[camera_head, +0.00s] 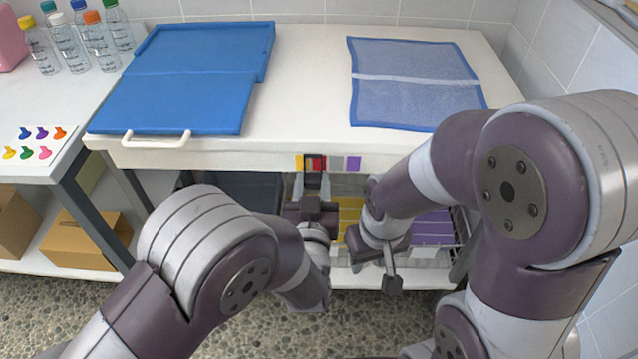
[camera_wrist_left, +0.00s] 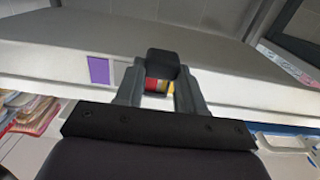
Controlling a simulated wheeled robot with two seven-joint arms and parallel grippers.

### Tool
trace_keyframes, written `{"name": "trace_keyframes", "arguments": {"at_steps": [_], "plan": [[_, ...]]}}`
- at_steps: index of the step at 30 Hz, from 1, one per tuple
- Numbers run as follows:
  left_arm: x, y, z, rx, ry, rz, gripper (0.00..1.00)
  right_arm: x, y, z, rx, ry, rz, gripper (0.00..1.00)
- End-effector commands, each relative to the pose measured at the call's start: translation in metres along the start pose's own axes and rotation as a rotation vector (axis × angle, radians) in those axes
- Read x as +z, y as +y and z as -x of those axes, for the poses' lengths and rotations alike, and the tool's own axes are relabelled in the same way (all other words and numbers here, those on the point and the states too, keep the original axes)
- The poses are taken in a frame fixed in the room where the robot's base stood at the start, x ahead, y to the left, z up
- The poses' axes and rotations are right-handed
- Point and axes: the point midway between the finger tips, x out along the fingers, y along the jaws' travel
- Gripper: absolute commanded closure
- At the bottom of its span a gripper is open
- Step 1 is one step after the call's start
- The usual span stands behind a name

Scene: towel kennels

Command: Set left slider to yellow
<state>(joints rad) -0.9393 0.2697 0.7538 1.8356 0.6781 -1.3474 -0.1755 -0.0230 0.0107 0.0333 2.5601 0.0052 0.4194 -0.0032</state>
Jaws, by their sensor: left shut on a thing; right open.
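A strip of colour patches (camera_head: 299,161) runs along the front edge of the white table, with yellow at its left end, then red, grey and purple. My left gripper (camera_head: 313,172) is at this strip, in front of the red part and just right of the yellow. In the left wrist view my left gripper (camera_wrist_left: 162,90) is shut on a black slider knob (camera_wrist_left: 162,62). Red and yellow patches show between its fingers; the purple patch (camera_wrist_left: 98,70) is to the left. My right gripper (camera_head: 374,264) is open and empty, lower and to the right, below the table edge.
Below are wire baskets with yellow and purple cloths (camera_head: 433,228). Bottles stand on the left table.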

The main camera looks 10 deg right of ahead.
Motion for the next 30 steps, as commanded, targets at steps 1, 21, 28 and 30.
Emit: {"name": "trace_keyframes", "arguments": {"at_steps": [1,21,28,30], "plan": [[-0.003,-0.009,-0.001,-0.004,0.004,-0.002,1.0,0.0,0.0,0.002,0.0,0.0,0.0,0.57],[-0.002,-0.025,0.0,-0.004,0.003,0.001,0.36,0.0,0.0,0.003,0.0,0.0,0.0,0.57],[-0.002,-0.024,0.009,0.0,0.002,-0.001,0.36,-0.001,0.0,0.006,0.0,0.0,0.0,0.57],[-0.003,-0.023,0.02,0.001,0.0,-0.001,0.36,-0.001,0.0,0.009,0.0,0.0,0.0,0.57]]}}
